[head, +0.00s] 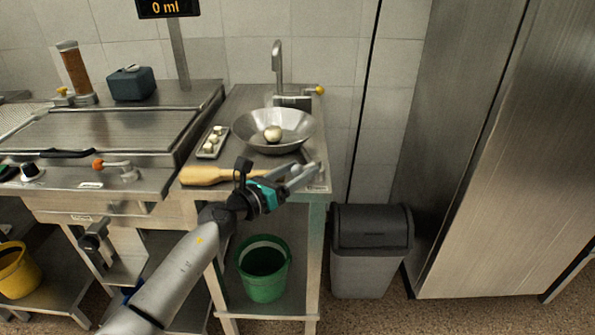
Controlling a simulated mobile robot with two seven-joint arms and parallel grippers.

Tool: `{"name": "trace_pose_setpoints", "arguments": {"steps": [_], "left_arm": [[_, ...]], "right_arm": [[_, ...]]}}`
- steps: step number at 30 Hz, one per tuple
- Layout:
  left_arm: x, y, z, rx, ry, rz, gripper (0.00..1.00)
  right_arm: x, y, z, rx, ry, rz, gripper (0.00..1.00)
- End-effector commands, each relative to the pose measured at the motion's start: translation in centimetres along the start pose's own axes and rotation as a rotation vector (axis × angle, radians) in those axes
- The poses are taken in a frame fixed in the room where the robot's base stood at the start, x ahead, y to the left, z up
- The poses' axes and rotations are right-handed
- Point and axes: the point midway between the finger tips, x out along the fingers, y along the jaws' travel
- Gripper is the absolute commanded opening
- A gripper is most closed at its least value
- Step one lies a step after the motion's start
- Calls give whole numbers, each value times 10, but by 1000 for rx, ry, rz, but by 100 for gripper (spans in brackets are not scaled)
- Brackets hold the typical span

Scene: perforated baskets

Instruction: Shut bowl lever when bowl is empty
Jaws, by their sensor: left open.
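A wide metal bowl (252,133) stands on the steel counter below a tap. One pale round item (273,133) lies in it. My left gripper (304,173) is over the front right of the counter, in front of the bowl, with its jaws open and nothing seen between them. A yellow-tipped lever (320,90) sticks out to the right at the base of the tap (278,68). I cannot tell whether it is the bowl lever. An orange-tipped lever (98,165) is on the front of the unit at the left. My right gripper is not in view.
A small tray (213,141) with several pale items lies left of the bowl. A wooden tool (205,174) lies on the counter's front edge, partly behind my gripper. A green bucket (263,283) is on the shelf below. A grey bin (371,265) stands right, beside a tall steel cabinet (490,160).

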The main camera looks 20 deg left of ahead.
Motion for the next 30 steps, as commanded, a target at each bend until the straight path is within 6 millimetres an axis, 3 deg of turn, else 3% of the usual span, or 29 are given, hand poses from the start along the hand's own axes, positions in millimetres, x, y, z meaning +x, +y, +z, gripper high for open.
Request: {"name": "trace_pose_setpoints", "arguments": {"steps": [3, 21, 30], "left_arm": [[0, 0, 0, 0, 0, 0, 66], [0, 0, 0, 0, -1, 0, 0], [0, 0, 0, 0, -1, 0, 0]], "right_arm": [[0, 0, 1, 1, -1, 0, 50], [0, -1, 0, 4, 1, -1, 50], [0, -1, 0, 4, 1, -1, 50]]}}
